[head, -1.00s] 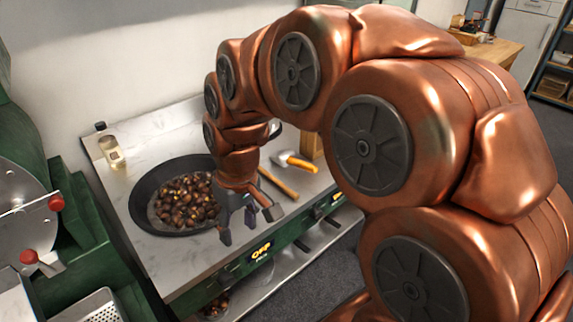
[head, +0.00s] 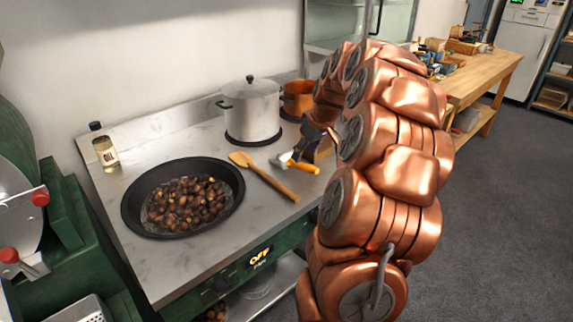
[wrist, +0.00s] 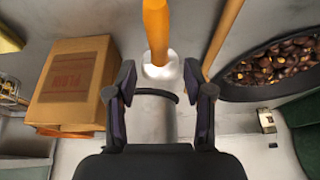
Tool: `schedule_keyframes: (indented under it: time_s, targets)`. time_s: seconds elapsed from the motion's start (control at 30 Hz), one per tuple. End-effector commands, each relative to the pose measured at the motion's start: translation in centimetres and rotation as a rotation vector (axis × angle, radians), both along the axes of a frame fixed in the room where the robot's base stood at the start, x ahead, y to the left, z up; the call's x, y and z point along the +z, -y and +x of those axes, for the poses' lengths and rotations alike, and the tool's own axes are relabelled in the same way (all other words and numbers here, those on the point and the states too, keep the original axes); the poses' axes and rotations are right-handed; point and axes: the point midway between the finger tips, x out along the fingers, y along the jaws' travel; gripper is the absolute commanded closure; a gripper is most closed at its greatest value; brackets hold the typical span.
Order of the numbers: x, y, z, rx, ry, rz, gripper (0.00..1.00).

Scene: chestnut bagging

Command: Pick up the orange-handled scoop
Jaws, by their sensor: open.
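The orange-handled scoop (head: 304,167) lies on the metal counter to the right of the wooden spatula, its pale metal head (head: 282,160) pointing left. In the wrist view its orange handle (wrist: 156,30) comes down from the top edge to a white collar, lined up with the gap between my fingers. My gripper (wrist: 160,82) is open and empty, with one finger on each side of that line. In the head view my gripper (head: 318,135) is over the counter just behind the scoop. I cannot tell how far above the scoop it is.
A wooden spatula (head: 266,178) lies beside the scoop. A pan of chestnuts (head: 128,210) is to its left. A lidded steel pot (head: 250,108) and an orange pot (head: 298,98) stand behind. A cardboard box (wrist: 75,85) is close on the left in the wrist view.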

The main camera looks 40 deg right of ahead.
Motion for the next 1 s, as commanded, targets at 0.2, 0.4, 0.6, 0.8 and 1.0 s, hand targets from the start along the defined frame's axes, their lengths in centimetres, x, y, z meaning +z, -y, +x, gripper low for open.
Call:
schedule_keyframes:
  time_s: [0.2, 0.4, 0.6, 0.8, 1.0]
  targets:
    - [-1.7, -0.1, 0.7, 0.001, -0.003, 0.002, 0.48]
    - [-3.0, 0.0, 1.5, 0.001, -0.006, 0.004, 0.48]
    - [-5.4, 0.2, 2.6, 0.002, -0.004, 0.004, 0.48]
    - [-6.2, 0.3, 3.0, 0.000, -0.001, 0.001, 0.48]
    - [-6.2, 0.3, 2.9, 0.000, -0.001, 0.001, 0.57]
